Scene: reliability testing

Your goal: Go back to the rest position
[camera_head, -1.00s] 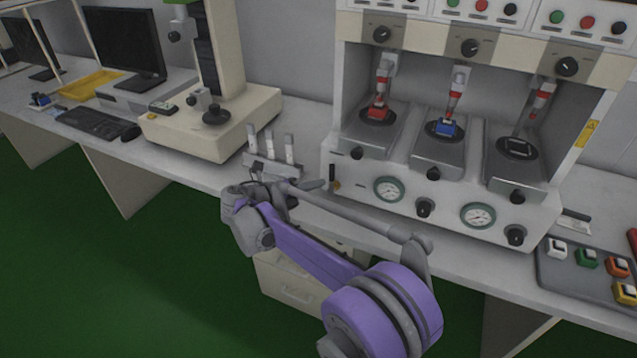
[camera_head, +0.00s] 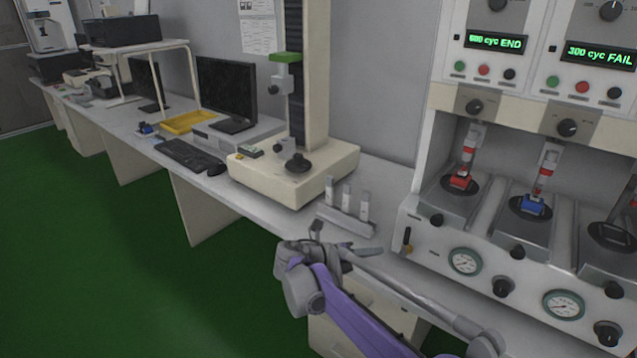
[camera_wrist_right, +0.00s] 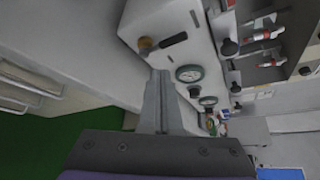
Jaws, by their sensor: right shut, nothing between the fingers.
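My right gripper (camera_head: 316,228) is in front of the bench edge, below the small rack (camera_head: 346,220) with its upright grey-white pieces. In the right wrist view its fingers (camera_wrist_right: 157,74) are together with nothing between them. The purple and grey right arm runs from the lower right of the head view up to the gripper. The test machine (camera_head: 480,236) stands to the right of the gripper, with a gap between. My left gripper is not in view.
The long white bench (camera_head: 262,209) runs to the back left. It carries a stand machine (camera_head: 300,168), a keyboard (camera_head: 187,156), a monitor (camera_head: 227,92) and a yellow tray (camera_head: 188,122). A drawer cabinet (camera_head: 372,318) is under the bench. The green floor (camera_head: 110,250) at left is clear.

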